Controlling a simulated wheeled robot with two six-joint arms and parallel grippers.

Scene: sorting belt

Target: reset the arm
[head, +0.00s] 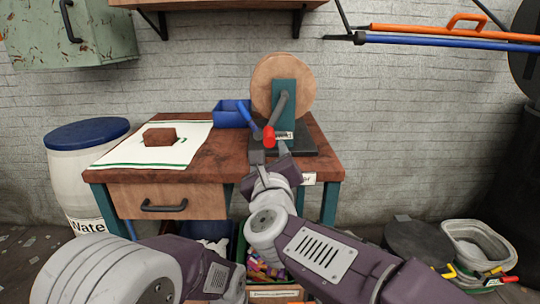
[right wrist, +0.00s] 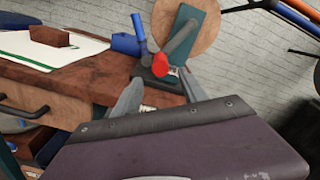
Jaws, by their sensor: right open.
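My right arm reaches up from the lower right in the head view. Its gripper (head: 271,153) is open and empty at the front of the workbench, just below the red crank knob (head: 269,137). In the right wrist view the two fingers of the right gripper (right wrist: 163,92) stand apart, with the red knob (right wrist: 160,65) showing beyond them. I cannot tell whether a finger touches the crank stand. Part of my left arm shows at the lower left in the head view, but its gripper is not visible.
The wooden workbench (head: 205,168) bears a round wheel on a green stand (head: 285,95), a blue bin (head: 231,113) and a brown block (head: 160,137) on a white mat (head: 120,153). A barrel (head: 80,175) stands left; a grey tub (head: 478,245) sits on the floor right.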

